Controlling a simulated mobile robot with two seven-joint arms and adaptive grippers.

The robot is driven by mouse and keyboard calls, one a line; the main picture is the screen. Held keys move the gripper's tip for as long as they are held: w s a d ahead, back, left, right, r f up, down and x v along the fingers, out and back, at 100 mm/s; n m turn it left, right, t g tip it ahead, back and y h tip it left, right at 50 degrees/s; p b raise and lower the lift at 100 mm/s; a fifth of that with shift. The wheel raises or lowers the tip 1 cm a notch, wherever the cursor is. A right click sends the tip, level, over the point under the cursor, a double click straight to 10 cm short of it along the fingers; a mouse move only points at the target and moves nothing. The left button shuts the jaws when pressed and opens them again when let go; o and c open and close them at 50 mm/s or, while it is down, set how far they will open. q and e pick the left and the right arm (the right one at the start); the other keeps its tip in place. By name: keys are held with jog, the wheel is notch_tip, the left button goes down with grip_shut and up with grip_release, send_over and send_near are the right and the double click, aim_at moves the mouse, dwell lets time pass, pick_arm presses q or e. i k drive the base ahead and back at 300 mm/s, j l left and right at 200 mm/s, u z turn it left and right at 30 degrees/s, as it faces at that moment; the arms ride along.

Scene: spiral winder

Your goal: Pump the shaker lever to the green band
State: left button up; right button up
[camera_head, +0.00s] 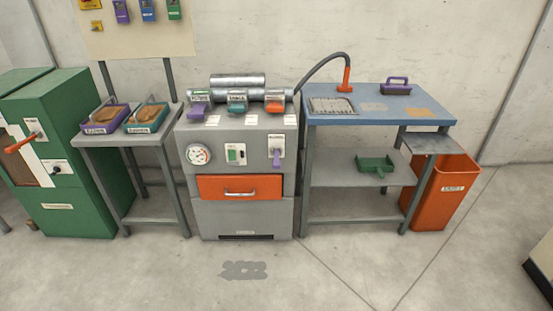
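A grey machine (243,218) stands in the middle of the view. Its front has a round white dial (199,154), a small panel with a green part (236,154), and a white plate with a purple lever (277,158). The lever's handle hangs downward. At the far left, a green cabinet (80,150) has an orange handle (22,143) on a pale plate. The labels are too small to read, so I cannot tell which is the shaker lever. A green band on the dial is not clear. Neither of my grippers shows.
An orange drawer (240,188) with a metal handle appears shut. A small table (160,139) with two trays stands between the cabinet and the machine. A blue-topped bench (385,112) and an orange bin (445,190) are at right. The floor in front (330,275) is clear.

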aim_at(275, 161)
jog(key=i+j+z, duration=0.15)
jog(key=i+j, duration=0.2)
jog(key=i+j+z, duration=0.1)
jog(key=i+j, duration=0.25)
jog(key=i+j+z, duration=0.15)
jog(key=i+j, duration=0.2)
jog(key=j, duration=0.15)
jog(key=i+j+z, duration=0.15)
jog(key=i+j, duration=0.15)
jog(key=j, duration=0.15)
jog(key=i+j+z, duration=0.1)
jog(key=i+j, duration=0.2)
jog(key=j, duration=0.2)
